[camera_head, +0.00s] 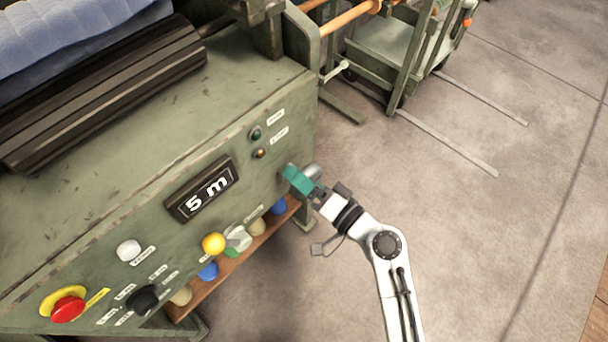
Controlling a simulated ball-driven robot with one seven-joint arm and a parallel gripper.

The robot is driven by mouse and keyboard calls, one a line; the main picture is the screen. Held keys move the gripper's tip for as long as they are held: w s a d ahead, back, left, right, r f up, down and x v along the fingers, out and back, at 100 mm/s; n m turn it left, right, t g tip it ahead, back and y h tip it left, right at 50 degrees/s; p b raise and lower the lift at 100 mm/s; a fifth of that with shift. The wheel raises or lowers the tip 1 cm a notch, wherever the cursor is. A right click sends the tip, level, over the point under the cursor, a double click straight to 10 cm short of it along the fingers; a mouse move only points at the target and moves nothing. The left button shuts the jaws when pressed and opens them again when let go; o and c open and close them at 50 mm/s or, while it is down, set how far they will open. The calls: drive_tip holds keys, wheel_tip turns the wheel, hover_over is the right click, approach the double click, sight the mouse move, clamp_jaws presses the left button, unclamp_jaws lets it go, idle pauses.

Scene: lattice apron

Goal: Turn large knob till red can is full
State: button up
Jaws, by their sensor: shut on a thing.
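My gripper (299,180), with teal fingers, is at the right end of the green machine's front panel (105,280). It is shut on a grey rounded knob (312,170), which is partly hidden behind the fingers. A pale grey-green knob (238,238), larger than the buttons beside it, sits lower on the panel, apart from my gripper. A black knob (143,299) is at the lower left. I see no red can. The red thing in view is a round button (68,309) on a yellow base.
A yellow button (213,243) and a white button (128,250) are on the panel. Several coloured rounded objects rest on a brown shelf (232,264) below. A green cart (385,50) stands behind. The concrete floor at right is clear.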

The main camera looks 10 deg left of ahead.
drive_tip(key=m+p, duration=0.1)
drive_tip(key=m, duration=0.1)
drive_tip(key=m+p, duration=0.1)
drive_tip(key=m, duration=0.1)
drive_tip(key=m+p, duration=0.1)
drive_tip(key=m, duration=0.1)
drive_tip(key=shift+r+m, duration=0.25)
drive_tip(key=shift+m, duration=0.05)
drive_tip(key=m+p, duration=0.2)
drive_tip(key=m, duration=0.1)
drive_tip(key=shift+d, duration=0.1)
drive_tip(key=shift+f+m+p, duration=0.1)
drive_tip(key=shift+m+p, duration=0.85)
drive_tip(key=shift+m, duration=0.55)
drive_tip(key=o, duration=0.8)
drive_tip(key=shift+c, duration=0.2)
drive_tip(key=v, duration=1)
drive_tip(key=shift+s+d+p, duration=0.3)
drive_tip(key=shift+p, duration=0.15)
